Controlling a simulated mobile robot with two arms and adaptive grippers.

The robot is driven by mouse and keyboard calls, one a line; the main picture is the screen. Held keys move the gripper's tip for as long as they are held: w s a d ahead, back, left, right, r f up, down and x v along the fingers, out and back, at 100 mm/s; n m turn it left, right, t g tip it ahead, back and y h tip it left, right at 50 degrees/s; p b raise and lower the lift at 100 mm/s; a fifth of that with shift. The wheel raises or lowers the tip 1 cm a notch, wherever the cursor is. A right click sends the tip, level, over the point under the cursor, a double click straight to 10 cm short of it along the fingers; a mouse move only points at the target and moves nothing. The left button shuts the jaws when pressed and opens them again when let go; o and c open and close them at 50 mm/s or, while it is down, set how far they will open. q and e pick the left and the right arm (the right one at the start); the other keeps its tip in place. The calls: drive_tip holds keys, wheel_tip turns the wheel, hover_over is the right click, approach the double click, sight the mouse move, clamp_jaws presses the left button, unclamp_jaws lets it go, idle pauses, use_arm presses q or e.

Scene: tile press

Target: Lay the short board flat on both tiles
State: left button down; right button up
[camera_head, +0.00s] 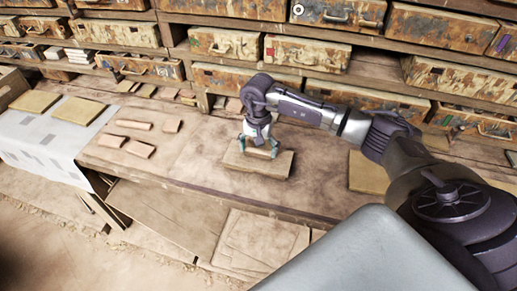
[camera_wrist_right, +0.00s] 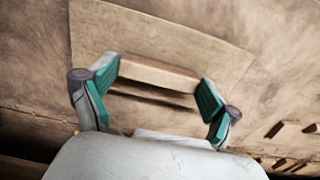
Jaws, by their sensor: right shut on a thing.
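My right gripper (camera_head: 260,150) is shut on a narrow wooden bar at the middle of the short board (camera_head: 284,166), on the brown workbench. The right wrist view shows the bar (camera_wrist_right: 158,75) between the teal fingertips, above the broad face of the board (camera_wrist_right: 165,38). The fingers hide part of the board in the head view. I cannot tell whether the board touches the bench. Two flat tan tiles (camera_head: 35,102) and (camera_head: 78,110) lie side by side at the far left, apart from the gripper. My left gripper is not in view.
The tiles lie on a pale cloth (camera_head: 40,137). Several small wooden pieces (camera_head: 133,125) lie on the bench between cloth and gripper. A tan slab (camera_head: 367,172) is right of the gripper. Shelves of worn cases (camera_head: 220,43) line the back. Loose boards (camera_head: 265,240) lie below the bench.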

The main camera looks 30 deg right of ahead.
idle(0.4)
drive_tip(key=shift+f+b, duration=0.1)
drive_tip(key=shift+b, duration=0.25)
drive_tip(key=shift+f, duration=0.15)
idle(0.4)
drive_tip(key=o, duration=1)
drive_tip(key=shift+o, duration=0.2)
wheel_tip(320, 180, up, 12)
